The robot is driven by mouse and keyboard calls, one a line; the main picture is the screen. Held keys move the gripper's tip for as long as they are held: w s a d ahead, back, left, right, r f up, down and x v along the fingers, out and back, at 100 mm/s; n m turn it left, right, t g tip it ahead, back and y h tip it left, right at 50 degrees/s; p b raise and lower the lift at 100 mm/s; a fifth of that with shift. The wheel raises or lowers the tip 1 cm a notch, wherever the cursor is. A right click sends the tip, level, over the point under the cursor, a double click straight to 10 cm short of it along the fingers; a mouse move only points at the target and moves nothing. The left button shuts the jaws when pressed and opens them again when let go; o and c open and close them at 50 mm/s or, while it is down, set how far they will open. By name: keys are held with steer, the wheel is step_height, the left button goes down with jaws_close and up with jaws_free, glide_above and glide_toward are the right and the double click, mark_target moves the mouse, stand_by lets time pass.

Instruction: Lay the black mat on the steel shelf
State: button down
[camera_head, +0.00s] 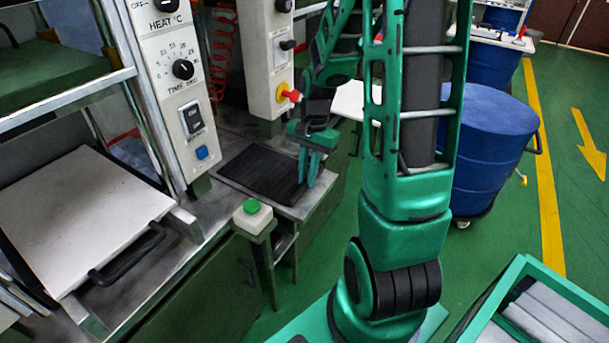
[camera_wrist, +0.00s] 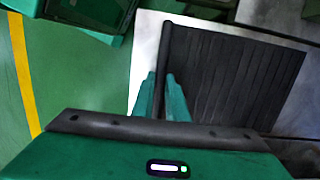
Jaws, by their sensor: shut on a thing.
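The black mat (camera_head: 258,170) lies flat over the steel shelf (camera_head: 323,187) in front of the press, in the head view. In the wrist view the ribbed black mat (camera_wrist: 235,75) fills the right part, with its near edge between my fingers. My gripper (camera_head: 309,180) is at the mat's right edge and is shut on that edge. In the wrist view my gripper (camera_wrist: 162,95) has one green finger on each side of the edge. The bare shelf (camera_wrist: 146,45) shows to the left of the mat. I cannot tell whether the whole mat touches the shelf.
A control panel (camera_head: 180,70) with dials stands left of the shelf. A post with a green button (camera_head: 252,207) stands at the shelf's front. A white plate (camera_head: 85,215) with a black handle lies at left. A blue drum (camera_head: 490,150) and a green crate (camera_head: 545,300) stand at right.

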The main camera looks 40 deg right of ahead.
steer(key=c, duration=1.7)
jaws_free()
steer(key=shift+c, duration=0.2)
steer(key=shift+r, duration=0.15)
step_height(320, 180, up, 10)
steer(key=d+r, duration=0.1)
steer(key=d, duration=0.1)
steer(key=s+a+r+n+h, duration=0.1)
steer(key=s+a+n, duration=0.2)
steer(key=s, duration=1.6)
steer(key=n, duration=0.4)
steer(key=shift+s+r+n+t+h, duration=0.15)
steer(key=shift+s+n+t+h, duration=0.05)
steer(key=shift+n+t+h, duration=0.1)
steer(key=shift+a, duration=0.1)
